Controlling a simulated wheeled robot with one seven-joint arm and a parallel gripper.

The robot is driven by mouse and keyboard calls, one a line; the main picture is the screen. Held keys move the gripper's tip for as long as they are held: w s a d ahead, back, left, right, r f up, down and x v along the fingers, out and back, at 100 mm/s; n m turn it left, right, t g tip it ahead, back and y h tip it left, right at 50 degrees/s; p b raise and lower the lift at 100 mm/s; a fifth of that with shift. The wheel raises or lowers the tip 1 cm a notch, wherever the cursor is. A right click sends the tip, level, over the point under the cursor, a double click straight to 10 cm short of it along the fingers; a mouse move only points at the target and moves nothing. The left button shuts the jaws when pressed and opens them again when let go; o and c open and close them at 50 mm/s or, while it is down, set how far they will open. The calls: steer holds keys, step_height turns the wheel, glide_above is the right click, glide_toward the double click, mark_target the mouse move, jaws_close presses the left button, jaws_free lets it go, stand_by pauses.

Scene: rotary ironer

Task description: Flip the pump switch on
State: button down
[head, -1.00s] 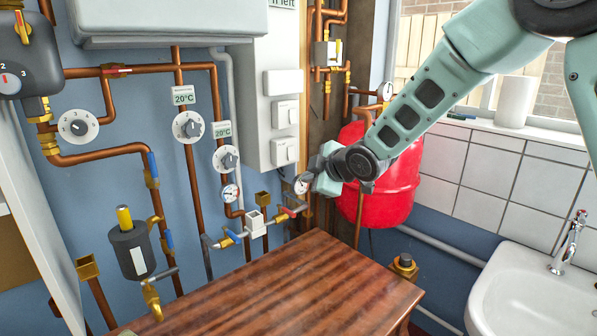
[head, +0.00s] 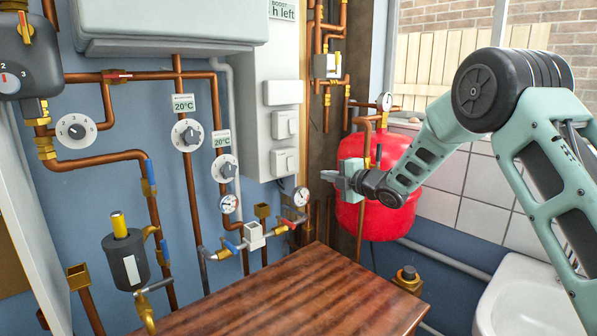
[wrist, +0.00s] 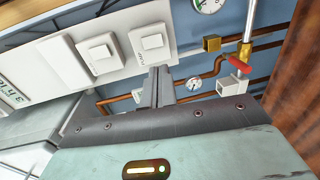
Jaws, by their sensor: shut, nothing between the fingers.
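A white control panel (head: 254,95) is on the wall in the head view, with two rocker switches one above the other. The upper switch (head: 284,124) and lower switch (head: 284,162) also show in the wrist view, as one switch (wrist: 98,53) and the other (wrist: 152,41). My gripper (head: 331,178) is right of the lower switch in the head view, apart from the panel. Its fingers (wrist: 161,82) are shut and empty, just below that switch in the wrist view.
Copper pipes with gauges and valves run below and left of the panel. A red tank (head: 378,210) stands behind my gripper. A wooden surface (head: 290,295) lies below it, and a white sink (head: 530,300) is at right.

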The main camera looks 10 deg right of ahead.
mark_target(292, 169)
steer(key=p+x, duration=0.4)
steer(key=x, duration=0.8)
steer(key=shift+w+a, duration=0.45)
steer(key=shift+w, duration=0.15)
steer(key=shift+f, duration=0.15)
steer(key=shift+w+b, duration=0.15)
steer(key=shift+b, duration=0.55)
steer(key=shift+f, duration=0.1)
